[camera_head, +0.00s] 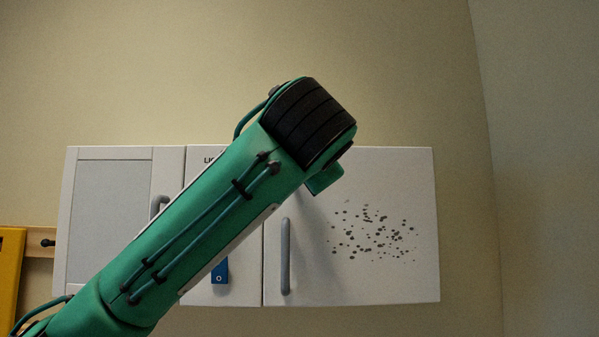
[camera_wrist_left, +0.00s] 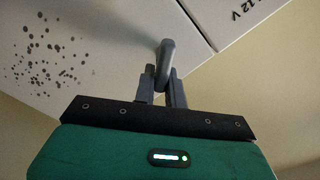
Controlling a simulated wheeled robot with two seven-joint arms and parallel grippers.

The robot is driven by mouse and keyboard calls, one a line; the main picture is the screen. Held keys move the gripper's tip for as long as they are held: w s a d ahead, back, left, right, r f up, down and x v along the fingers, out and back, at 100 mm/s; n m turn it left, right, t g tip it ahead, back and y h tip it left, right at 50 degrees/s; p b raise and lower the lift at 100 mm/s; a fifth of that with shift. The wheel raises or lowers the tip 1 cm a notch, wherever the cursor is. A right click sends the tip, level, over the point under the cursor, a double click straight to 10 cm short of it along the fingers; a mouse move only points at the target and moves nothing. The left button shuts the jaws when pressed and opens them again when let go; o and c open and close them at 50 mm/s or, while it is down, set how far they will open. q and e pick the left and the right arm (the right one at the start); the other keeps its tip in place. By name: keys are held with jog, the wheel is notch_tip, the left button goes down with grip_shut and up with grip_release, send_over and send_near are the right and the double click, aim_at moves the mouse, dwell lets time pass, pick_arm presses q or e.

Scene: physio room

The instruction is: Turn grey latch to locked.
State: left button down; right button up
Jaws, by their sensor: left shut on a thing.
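A grey latch (camera_wrist_left: 166,53) shows in the left wrist view as a rounded bar on the cabinet front, close to the panel seam. The two dark fingers of my left gripper (camera_wrist_left: 162,76) are on either side of its lower end, shut on it. In the head view my green left arm with its black banded wrist hides the latch and the fingers. The latch's exact angle and any locked mark cannot be told. My right gripper is not in view.
A white wall cabinet (camera_head: 400,180) has a speckled right door with a grey bar handle (camera_head: 285,257). A left door with a pale panel has its own handle (camera_head: 159,205). A blue marked piece (camera_head: 219,272) sits low on the middle panel. A yellow object (camera_head: 10,270) stands far left.

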pick_arm(q)
jog(key=m, duration=0.2)
jog(key=f+m+b, duration=0.1)
jog(key=m, duration=0.1)
jog(key=shift+d, duration=0.2)
jog(key=shift+f+m+b, duration=0.15)
jog(key=shift+m+b, duration=0.3)
jog(key=shift+m, duration=1.15)
jog(key=c, duration=1.5)
grip_release()
jog(key=shift+o, duration=0.2)
jog(key=shift+d, duration=0.1)
jog(key=s+b, duration=0.6)
jog(key=s, duration=0.8)
